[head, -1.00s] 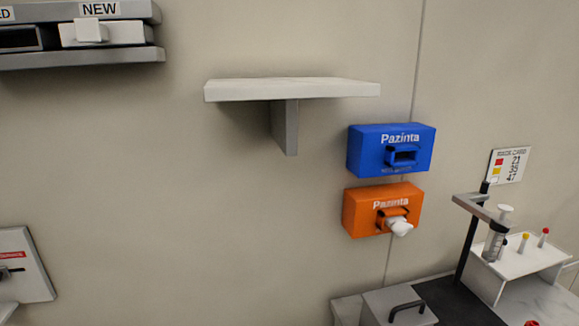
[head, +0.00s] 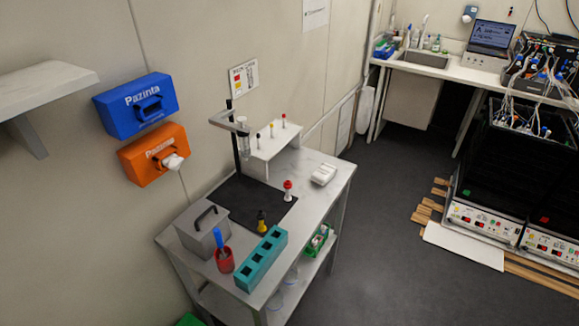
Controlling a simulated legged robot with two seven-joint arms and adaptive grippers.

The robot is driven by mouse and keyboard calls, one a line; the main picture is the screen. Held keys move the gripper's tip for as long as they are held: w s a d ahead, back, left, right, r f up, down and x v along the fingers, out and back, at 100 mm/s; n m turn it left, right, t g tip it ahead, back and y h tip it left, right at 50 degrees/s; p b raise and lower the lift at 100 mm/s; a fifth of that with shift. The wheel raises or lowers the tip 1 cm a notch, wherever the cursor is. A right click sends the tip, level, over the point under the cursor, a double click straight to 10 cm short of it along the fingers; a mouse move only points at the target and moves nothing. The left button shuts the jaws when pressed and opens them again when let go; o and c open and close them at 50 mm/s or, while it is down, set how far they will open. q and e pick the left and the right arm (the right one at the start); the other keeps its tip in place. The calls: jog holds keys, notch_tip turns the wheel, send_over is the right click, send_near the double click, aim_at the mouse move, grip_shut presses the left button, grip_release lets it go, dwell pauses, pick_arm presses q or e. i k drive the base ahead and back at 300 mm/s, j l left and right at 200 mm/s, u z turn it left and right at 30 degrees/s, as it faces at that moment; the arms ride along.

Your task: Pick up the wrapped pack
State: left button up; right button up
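A small white pack (head: 323,174), which looks like the wrapped pack, lies near the far right edge of the light-topped table (head: 330,197). It is too small to make out its wrapping. Nothing touches it from above. Neither of my grippers is in the head view, so I cannot see their state.
The table also bears a black mat (head: 235,195), a grey lidded box (head: 203,232), a teal rack (head: 262,260), a red cup (head: 224,261) and a small white stand (head: 270,143). Blue (head: 135,104) and orange (head: 155,153) dispensers hang on the wall. Grey floor (head: 390,230) is open to the right.

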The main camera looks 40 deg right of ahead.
aim_at(324, 172)
jog(key=z, duration=1.75)
jog(key=i+l+u, duration=0.1)
jog(key=u, duration=0.75)
jog(key=i+l+u, duration=0.1)
jog(key=l+u, duration=0.3)
jog(key=l, duration=0.25)
jog(key=l+u, duration=0.4)
jog(key=l, duration=0.3)
jog(key=l+u, duration=0.4)
jog(key=l, duration=0.3)
